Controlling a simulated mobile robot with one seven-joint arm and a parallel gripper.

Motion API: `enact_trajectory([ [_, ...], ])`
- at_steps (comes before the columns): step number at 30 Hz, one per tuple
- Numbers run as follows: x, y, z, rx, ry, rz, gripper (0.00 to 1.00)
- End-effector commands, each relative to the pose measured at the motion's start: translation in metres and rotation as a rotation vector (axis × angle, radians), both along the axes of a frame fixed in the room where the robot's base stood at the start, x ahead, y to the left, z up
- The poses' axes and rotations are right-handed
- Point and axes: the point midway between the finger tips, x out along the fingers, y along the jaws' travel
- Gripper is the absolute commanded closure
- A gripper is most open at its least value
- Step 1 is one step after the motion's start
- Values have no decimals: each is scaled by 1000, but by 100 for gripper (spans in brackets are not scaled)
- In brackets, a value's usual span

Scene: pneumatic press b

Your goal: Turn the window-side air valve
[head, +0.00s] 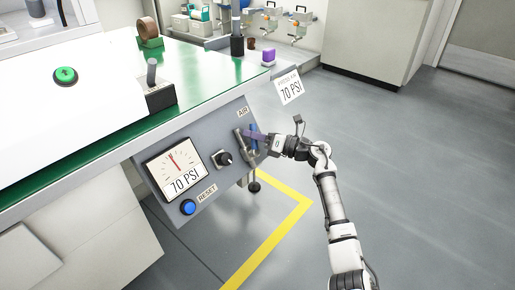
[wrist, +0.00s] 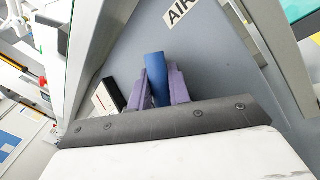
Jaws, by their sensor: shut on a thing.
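The air valve has a blue handle (head: 254,137) on the grey control panel (head: 207,132), just under the AIR label (head: 243,113). My gripper (head: 256,137) reaches it from the right in the head view. In the wrist view the blue handle (wrist: 157,78) stands between the two purple fingers of my gripper (wrist: 158,85), which are shut on it. The AIR label (wrist: 180,11) is just above it there. The valve's body behind the fingers is mostly hidden.
The panel also carries a gauge (head: 172,168) reading 70 PSI, a black knob (head: 222,158) and a blue RESET button (head: 188,207). A green-topped bench (head: 195,75) is above. A 70 PSI sign (head: 289,88) is near my arm. Grey floor on the right is open.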

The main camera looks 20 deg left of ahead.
Motion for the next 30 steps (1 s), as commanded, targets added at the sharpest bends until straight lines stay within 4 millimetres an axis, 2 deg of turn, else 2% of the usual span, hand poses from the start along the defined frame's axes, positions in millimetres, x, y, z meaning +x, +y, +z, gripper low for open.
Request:
enact_trajectory([
  [1, -2, 2, -6, -14, -38, 26, 100],
  [15, -18, 11, 2, -113, -283, 195, 100],
  [30, -23, 12, 5, -135, -342, 238, 100],
])
